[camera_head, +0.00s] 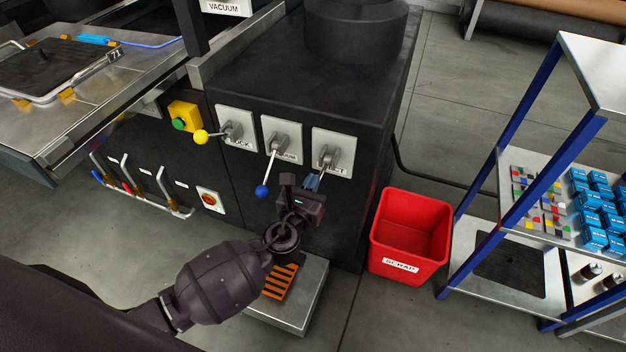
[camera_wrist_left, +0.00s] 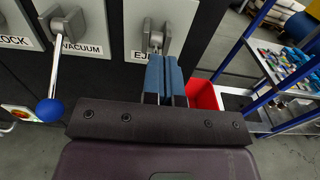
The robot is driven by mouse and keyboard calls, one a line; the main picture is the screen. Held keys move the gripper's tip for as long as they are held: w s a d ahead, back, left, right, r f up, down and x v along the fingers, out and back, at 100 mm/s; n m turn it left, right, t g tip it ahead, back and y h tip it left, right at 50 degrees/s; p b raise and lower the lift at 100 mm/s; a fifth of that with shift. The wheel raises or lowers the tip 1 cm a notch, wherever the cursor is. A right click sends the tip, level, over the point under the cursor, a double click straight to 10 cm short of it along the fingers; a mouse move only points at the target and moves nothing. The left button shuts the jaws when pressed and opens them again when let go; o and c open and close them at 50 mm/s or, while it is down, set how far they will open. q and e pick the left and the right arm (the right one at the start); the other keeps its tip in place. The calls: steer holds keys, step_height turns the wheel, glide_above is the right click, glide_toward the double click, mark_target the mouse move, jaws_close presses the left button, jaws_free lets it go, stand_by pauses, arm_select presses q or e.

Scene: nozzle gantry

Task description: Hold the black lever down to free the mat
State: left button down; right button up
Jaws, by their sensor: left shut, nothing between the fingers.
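The right-hand lever (camera_head: 329,157) sits on a white plate marked "...CT" in the head view, and in the wrist view this lever (camera_wrist_left: 155,38) is on a plate marked "EJ...". Its lower end and knob are hidden behind my left gripper (camera_head: 312,182). The blue fingers (camera_wrist_left: 165,80) are shut and lie over the lower part of that lever; I cannot tell whether they touch it. A dark mat-like sheet (camera_head: 50,66) lies in a frame marked 71 on the steel table at upper left. My right gripper is not in view.
Close by on the left are a blue-knobbed lever (camera_head: 263,190) and a yellow-knobbed lever (camera_head: 201,136). A red scrap bin (camera_head: 410,235) stands right of the cabinet. A blue-posted shelf (camera_head: 531,180) stands farther right. A low grey step (camera_head: 300,302) is below my arm.

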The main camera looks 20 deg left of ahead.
arm_select(q)
steer(key=shift+f, duration=0.55)
steer(key=shift+f+b, duration=0.2)
steer(key=shift+b, duration=0.2)
steer(key=shift+s+f+b, duration=0.1)
steer(key=shift+f+b, duration=0.4)
steer(key=shift+f, duration=0.15)
steer(key=shift+f+b, duration=0.35)
steer(key=shift+f, duration=0.2)
steer(key=shift+s+f+b, duration=0.1)
steer(key=shift+f+b, duration=0.55)
steer(key=shift+f, duration=0.2)
steer(key=shift+r, duration=0.25)
